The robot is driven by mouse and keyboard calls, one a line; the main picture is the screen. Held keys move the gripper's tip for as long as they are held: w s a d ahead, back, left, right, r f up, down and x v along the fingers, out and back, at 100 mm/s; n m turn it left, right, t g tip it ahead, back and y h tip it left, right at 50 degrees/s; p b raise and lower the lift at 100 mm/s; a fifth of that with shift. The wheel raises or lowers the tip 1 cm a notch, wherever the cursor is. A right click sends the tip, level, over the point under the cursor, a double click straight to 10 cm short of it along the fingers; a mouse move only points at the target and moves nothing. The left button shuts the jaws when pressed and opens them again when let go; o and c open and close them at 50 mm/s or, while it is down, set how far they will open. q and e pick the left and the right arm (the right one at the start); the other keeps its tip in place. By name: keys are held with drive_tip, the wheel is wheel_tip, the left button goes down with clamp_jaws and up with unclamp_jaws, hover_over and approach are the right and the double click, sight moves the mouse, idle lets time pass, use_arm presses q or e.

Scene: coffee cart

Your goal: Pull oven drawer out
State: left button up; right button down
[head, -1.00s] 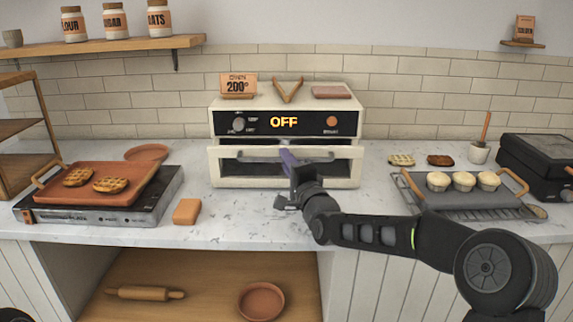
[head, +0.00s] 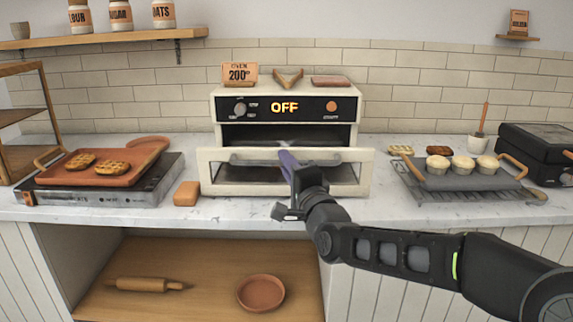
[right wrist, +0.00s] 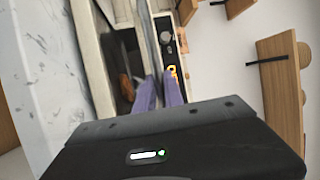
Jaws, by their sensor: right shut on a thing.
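The white oven (head: 286,88) stands on the counter with a black panel reading OFF. Its drawer (head: 213,172) has a glass front and a grey bar handle (head: 250,160), and it stands out from the oven body with a dark gap above it. My right gripper (head: 289,162) has purple fingers and is shut on the drawer handle. The purple fingers (right wrist: 158,92) also show in the right wrist view, beside the drawer front. My left gripper is not in view.
A griddle (head: 170,168) with a waffle tray stands at the left, and an orange block (head: 187,193) sits near the oven. A grey tray (head: 445,178) with several muffins is at the right. Marble counter is clear in front of the oven.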

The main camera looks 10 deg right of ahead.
drive_tip(key=c, duration=1.5)
unclamp_jaws()
drive_tip(key=shift+o, duration=0.2)
drive_tip(key=shift+s, duration=0.1)
drive_tip(key=v, duration=0.7)
drive_tip(key=shift+s+b, duration=0.3)
drive_tip(key=shift+b, duration=0.1)
drive_tip(key=shift+f, duration=0.2)
